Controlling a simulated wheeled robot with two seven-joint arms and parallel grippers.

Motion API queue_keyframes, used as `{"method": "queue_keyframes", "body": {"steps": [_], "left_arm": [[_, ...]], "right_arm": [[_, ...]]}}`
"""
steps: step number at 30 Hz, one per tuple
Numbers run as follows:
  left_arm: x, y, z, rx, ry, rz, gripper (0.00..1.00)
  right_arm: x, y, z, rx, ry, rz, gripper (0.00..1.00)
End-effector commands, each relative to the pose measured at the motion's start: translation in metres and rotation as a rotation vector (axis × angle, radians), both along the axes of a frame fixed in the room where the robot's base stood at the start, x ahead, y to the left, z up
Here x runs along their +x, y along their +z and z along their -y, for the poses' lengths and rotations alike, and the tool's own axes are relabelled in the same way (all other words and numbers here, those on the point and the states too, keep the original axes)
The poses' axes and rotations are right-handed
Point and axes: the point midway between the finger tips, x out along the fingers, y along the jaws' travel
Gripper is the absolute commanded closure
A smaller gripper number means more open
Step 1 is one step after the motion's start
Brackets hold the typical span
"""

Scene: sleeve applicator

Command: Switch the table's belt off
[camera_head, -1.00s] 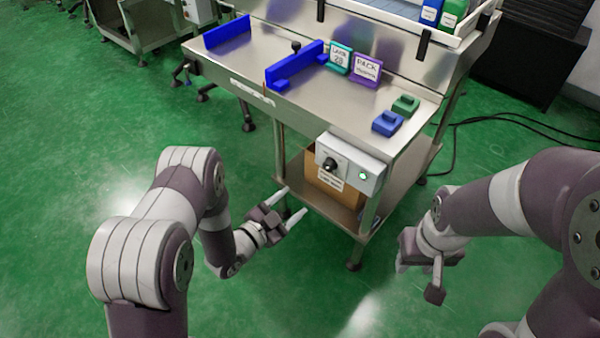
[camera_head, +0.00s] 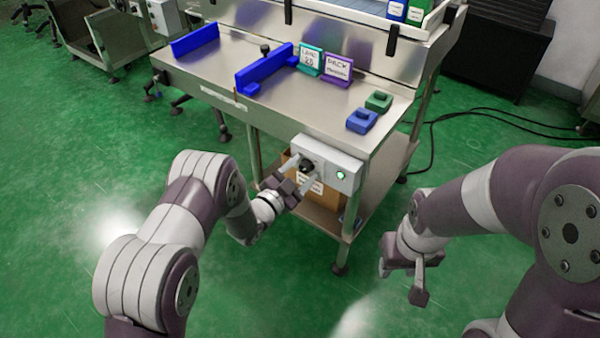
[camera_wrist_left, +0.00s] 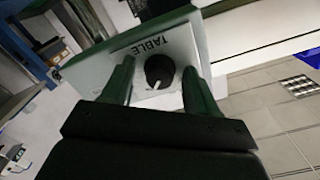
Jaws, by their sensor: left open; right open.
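A light grey control box (camera_head: 336,176) is fixed under the front edge of the steel table (camera_head: 290,110). It has a black rotary knob (camera_head: 307,166) and a lit green lamp (camera_head: 341,175). My left gripper (camera_head: 304,172) is open in front of the knob. In the left wrist view its fingers (camera_wrist_left: 155,88) stand on either side of the black knob (camera_wrist_left: 159,69), which has a white pointer line, below the label "TABLE" (camera_wrist_left: 128,46). I cannot tell whether the fingers touch the knob. My right gripper (camera_head: 402,280) hangs open and empty at the lower right, away from the table.
Blue rails (camera_head: 264,68), a teal sign (camera_head: 311,60) and a purple sign (camera_head: 338,69) stand on the table. A blue block (camera_head: 361,121) and a green block (camera_head: 378,101) sit near its right end. A cardboard box (camera_head: 325,194) is on the lower shelf. Open green floor lies in front.

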Motion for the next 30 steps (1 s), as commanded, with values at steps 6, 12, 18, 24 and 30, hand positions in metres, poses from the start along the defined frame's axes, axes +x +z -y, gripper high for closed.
{"method": "queue_keyframes", "body": {"steps": [6, 12, 18, 24, 30], "left_arm": [[-0.0002, 0.0001, -0.0004, 0.000, 0.000, 0.000, 0.97], [-0.0004, 0.0000, -0.0005, -0.004, 0.000, -0.003, 0.97], [-0.0006, 0.0000, -0.0003, -0.047, 0.001, -0.035, 0.97], [-0.0010, 0.0003, 0.0000, -0.154, 0.000, -0.113, 0.97], [-0.0015, 0.0000, 0.0004, -0.303, 0.000, -0.223, 0.97]], "right_arm": [[0.0000, 0.0001, 0.0000, 0.000, 0.000, 0.000, 0.57], [0.0000, 0.0003, 0.0000, 0.000, 0.000, 0.000, 0.57], [0.0000, 0.0018, 0.0000, 0.000, 0.000, 0.000, 0.57], [0.0000, 0.0051, 0.0000, 0.000, 0.000, 0.000, 0.57], [0.0000, 0.0094, 0.0000, 0.000, 0.000, 0.000, 0.57]]}}
